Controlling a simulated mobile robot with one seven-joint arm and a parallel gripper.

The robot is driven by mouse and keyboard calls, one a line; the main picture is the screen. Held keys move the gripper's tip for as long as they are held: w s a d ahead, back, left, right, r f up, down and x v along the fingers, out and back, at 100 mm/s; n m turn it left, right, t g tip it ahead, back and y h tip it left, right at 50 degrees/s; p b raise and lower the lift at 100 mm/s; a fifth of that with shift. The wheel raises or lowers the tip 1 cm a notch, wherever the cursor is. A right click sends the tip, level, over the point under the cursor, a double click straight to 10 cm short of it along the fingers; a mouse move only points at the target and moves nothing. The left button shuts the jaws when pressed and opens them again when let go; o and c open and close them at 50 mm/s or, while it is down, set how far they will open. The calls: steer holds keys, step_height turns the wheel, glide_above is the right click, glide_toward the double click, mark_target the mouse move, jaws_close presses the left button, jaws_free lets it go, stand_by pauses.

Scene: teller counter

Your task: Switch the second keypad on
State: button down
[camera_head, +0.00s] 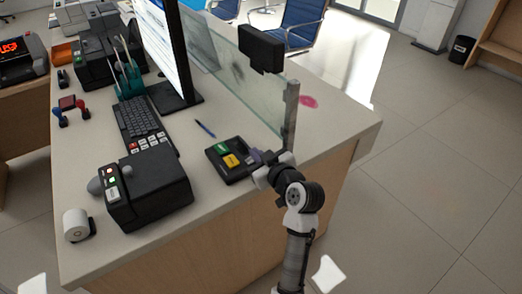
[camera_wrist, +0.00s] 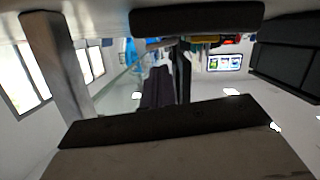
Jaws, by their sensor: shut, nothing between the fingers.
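A low black keypad unit (camera_head: 231,160) with a green and a yellow patch on top lies on the counter near its front right part. My gripper (camera_head: 264,157) is shut and empty at the right side of this unit, its fingers overlapping the unit's right edge. I cannot tell whether they touch it. I cannot tell which is the second keypad.
A paper roll (camera_head: 77,225) stands front left. Open floor is on the right.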

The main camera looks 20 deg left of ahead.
steer(key=shift+w+f, duration=0.1)
steer(key=shift+f, duration=0.55)
